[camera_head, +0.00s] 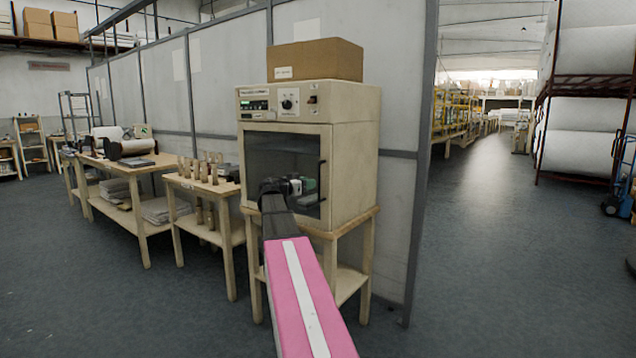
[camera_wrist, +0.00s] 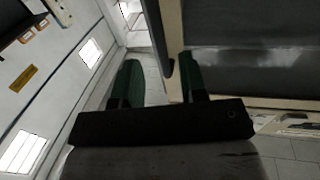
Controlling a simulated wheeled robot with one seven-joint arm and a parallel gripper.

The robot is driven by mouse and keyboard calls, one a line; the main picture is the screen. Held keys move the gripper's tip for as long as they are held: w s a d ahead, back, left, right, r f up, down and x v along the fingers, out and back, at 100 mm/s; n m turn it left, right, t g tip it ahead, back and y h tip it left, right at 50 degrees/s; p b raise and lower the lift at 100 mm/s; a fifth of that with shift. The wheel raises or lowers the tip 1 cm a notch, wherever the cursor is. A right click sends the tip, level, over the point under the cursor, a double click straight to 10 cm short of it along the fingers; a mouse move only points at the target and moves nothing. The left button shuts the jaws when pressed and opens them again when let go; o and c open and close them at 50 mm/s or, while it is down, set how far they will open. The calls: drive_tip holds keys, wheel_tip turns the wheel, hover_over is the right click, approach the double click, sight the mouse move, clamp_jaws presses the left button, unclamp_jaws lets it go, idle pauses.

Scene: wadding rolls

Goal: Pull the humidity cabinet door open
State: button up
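The humidity cabinet (camera_head: 352,150) is a cream box on a wooden stand, with controls above a dark glass door (camera_head: 285,155). The door looks shut. Its dark vertical handle (camera_head: 321,182) is at the door's right edge. My gripper (camera_head: 304,187) is in front of the lower right of the door, close to the handle. In the wrist view my gripper (camera_wrist: 160,72) has its two green fingers apart. The dark handle bar (camera_wrist: 158,40) shows in the gap between them, nearer the right finger. I cannot tell whether it touches a finger.
A cardboard box (camera_head: 315,60) sits on the cabinet. A small table (camera_head: 232,238) with upright spools stands to its left, with a longer workbench (camera_head: 150,165) beyond. A grey partition (camera_head: 402,150) runs behind the cabinet. The floor (camera_head: 480,260) on the right is clear.

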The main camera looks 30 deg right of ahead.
hover_over(319, 197)
drive_tip(key=shift+w+d, duration=0.2)
drive_tip(key=shift+w, duration=0.1)
clamp_jaws()
